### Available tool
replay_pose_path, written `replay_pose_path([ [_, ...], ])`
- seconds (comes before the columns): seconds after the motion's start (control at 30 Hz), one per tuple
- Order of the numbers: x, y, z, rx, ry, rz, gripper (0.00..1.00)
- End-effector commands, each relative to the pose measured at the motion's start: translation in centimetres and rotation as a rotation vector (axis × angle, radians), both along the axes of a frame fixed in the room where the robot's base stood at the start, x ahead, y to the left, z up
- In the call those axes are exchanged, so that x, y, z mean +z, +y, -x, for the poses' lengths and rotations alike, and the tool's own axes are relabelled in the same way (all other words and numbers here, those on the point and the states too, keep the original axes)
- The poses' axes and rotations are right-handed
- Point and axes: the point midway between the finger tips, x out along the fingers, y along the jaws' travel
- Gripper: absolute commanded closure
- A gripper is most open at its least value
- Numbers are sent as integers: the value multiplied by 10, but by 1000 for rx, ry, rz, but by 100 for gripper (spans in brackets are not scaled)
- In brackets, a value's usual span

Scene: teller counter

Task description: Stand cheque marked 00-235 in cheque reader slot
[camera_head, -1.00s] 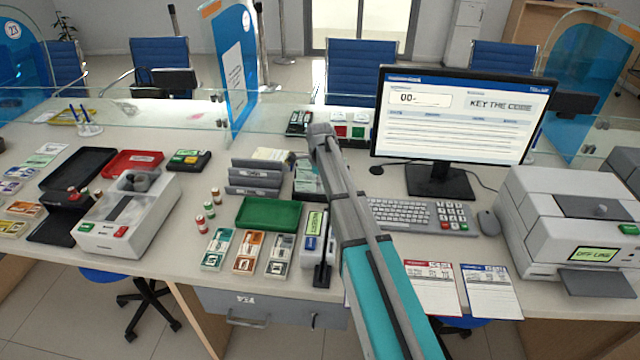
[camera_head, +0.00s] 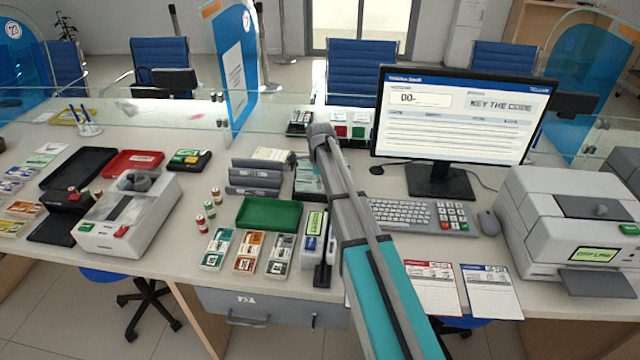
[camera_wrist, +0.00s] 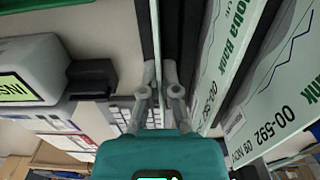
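Pale green cheques stand on edge at the right of the wrist view. The nearer cheque (camera_wrist: 275,100) is marked 00-592; I cannot read 00-235 on any cheque. My gripper (camera_wrist: 160,72) points at narrow upright strips beside them, its two fingertips close together. In the head view my arm hides the gripper, and green papers (camera_head: 308,180) show just left of the arm. A small reader with a lit green screen (camera_head: 315,223) stands right of the green tray; it also shows in the wrist view (camera_wrist: 30,88).
The green tray (camera_head: 244,214) and grey racks (camera_head: 254,178) are left of my arm. The monitor (camera_head: 455,115), keyboard (camera_head: 400,214) and printer-like machine (camera_head: 560,205) are to the right. Several small cards lie at the front edge. A glass screen crosses the back.

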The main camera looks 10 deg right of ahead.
Motion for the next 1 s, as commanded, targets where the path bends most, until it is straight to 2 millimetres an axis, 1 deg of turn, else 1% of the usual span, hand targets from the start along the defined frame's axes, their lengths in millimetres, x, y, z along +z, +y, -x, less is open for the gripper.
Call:
replay_pose_path([
  [0.17, 3, 0, 0, -1, 0, 0, 100],
  [1.0, 32, 0, 0, 0, 0, 0, 100],
])
